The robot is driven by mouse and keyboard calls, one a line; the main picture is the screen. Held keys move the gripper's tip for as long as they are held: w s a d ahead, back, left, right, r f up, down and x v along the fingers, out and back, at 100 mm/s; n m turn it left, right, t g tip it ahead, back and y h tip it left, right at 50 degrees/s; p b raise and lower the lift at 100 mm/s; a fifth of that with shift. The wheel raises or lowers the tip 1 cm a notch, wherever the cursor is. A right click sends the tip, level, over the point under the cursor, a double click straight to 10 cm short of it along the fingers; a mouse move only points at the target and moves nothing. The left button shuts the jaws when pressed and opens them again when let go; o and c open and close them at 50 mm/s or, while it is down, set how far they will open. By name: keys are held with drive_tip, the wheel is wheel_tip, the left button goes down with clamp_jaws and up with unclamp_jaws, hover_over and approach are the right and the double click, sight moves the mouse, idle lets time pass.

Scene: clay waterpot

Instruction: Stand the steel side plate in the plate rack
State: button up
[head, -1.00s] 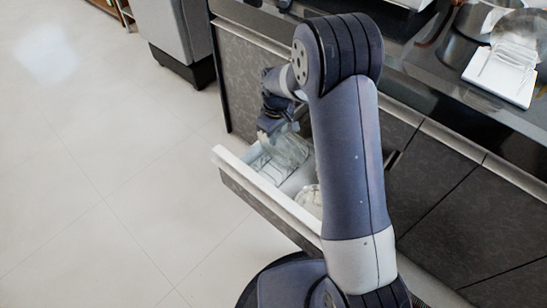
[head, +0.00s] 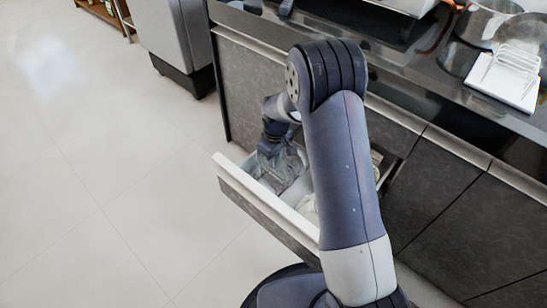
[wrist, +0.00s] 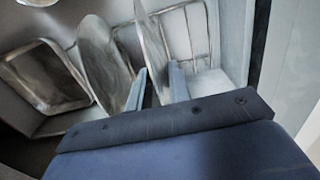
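My gripper (head: 277,152) reaches down into the open drawer. In the wrist view my gripper (wrist: 158,72) has its two fingers on either side of the lower rim of a thin, shiny round plate (wrist: 150,40), seen nearly edge-on. I cannot tell whether the fingers touch it. A second round metal plate (wrist: 103,62) leans upright to its left. A white rack with wire loops (head: 505,78), which looks like the plate rack, stands on the counter at the right and holds no visible plate.
The drawer (head: 262,200) stands out from the dark cabinets. In it are a rectangular metal tray (wrist: 48,78) and wire framework (wrist: 190,35). Metal pots (head: 478,25) stand near the rack on the counter. The floor (head: 100,170) at left is clear.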

drive_tip(key=shift+o, duration=1.3)
drive_tip(key=shift+r, duration=0.1)
wheel_tip(320, 180, up, 12)
drive_tip(key=p, duration=0.3)
drive_tip(key=shift+r, duration=0.15)
drive_tip(key=shift+d, duration=0.1)
wheel_tip(320, 180, down, 9)
drive_tip(key=shift+f+b, duration=0.1)
drive_tip(key=shift+b, duration=0.75)
drive_tip(key=shift+r, duration=0.35)
